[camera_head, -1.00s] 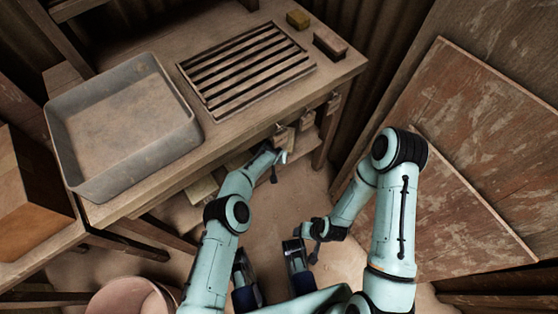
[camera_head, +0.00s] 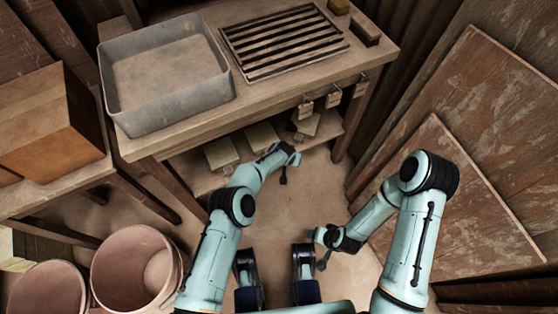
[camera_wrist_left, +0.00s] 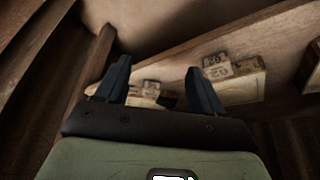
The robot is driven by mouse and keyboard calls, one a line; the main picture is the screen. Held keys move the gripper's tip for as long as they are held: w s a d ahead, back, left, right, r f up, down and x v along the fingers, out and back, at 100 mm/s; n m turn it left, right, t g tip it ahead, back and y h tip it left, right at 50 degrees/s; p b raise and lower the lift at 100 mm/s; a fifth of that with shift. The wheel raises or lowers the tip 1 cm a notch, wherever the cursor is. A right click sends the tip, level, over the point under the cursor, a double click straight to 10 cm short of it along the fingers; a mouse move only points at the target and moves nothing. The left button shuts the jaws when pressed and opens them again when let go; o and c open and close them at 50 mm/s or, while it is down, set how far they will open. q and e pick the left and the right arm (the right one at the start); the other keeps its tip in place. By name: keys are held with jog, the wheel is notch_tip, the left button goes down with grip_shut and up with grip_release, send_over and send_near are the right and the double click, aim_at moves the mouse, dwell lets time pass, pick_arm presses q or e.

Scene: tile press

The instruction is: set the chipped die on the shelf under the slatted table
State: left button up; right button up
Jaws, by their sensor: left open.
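The slatted table (camera_head: 152,145) has a slatted rack (camera_head: 283,45) on top and a low shelf (camera_head: 320,135) beneath. Several pale blocks sit on this shelf, among them a left block (camera_head: 221,152), a middle block (camera_head: 262,136) and a right block (camera_head: 306,124). I cannot tell which block is the chipped die. My left gripper (camera_head: 292,158) is at the shelf's front edge, just below the right block. In the left wrist view its fingers (camera_wrist_left: 160,82) are apart, with small marked blocks seen beyond them. My right gripper (camera_head: 326,240) hangs low over the floor; its jaws are too small to read.
A grey tray (camera_head: 168,118) stands on the table's left part. Buckets (camera_head: 135,265) stand at lower left, near a wooden box (camera_head: 45,125). Boards (camera_head: 460,200) lean at right. The floor (camera_head: 290,205) between is clear.

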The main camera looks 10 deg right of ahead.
pick_arm(q)
jog(key=s+a+f+n+g+h, duration=0.2)
jog(key=s+a+f+n+h, duration=0.15)
jog(key=s+a, duration=0.8)
jog(key=s+a+r+n+y, duration=0.1)
jog(key=s+a+r+n, duration=0.1)
jog(key=s+a, duration=0.5)
jog(key=s+a+r+n+y, duration=0.2)
jog(key=s+a+n, duration=0.2)
jog(key=s+a, duration=0.4)
jog(key=s, duration=0.5)
jog(key=shift+s+r, duration=0.2)
